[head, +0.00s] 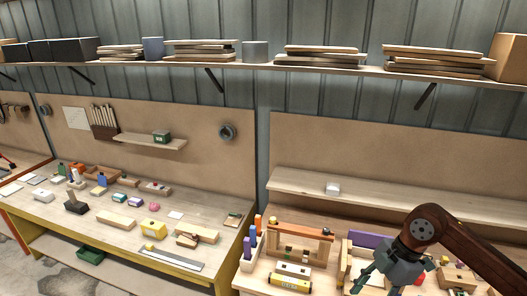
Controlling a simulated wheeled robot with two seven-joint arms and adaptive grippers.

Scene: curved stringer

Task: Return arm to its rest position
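My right arm (462,245) comes in from the lower right, brown with a dark round joint. Its grey gripper (385,280) hangs over the right workbench and points down and to the left. Its fingers look spread apart, and I see nothing held between them. The lowest part of the gripper is close to the bottom edge of the picture. My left gripper is not in view.
The right bench holds a wooden frame with an orange bar (297,230), a yellow block (291,277) and a purple block (370,240). A low shelf (420,203) with a white box (333,188) runs behind. The left bench (130,240) carries many small items.

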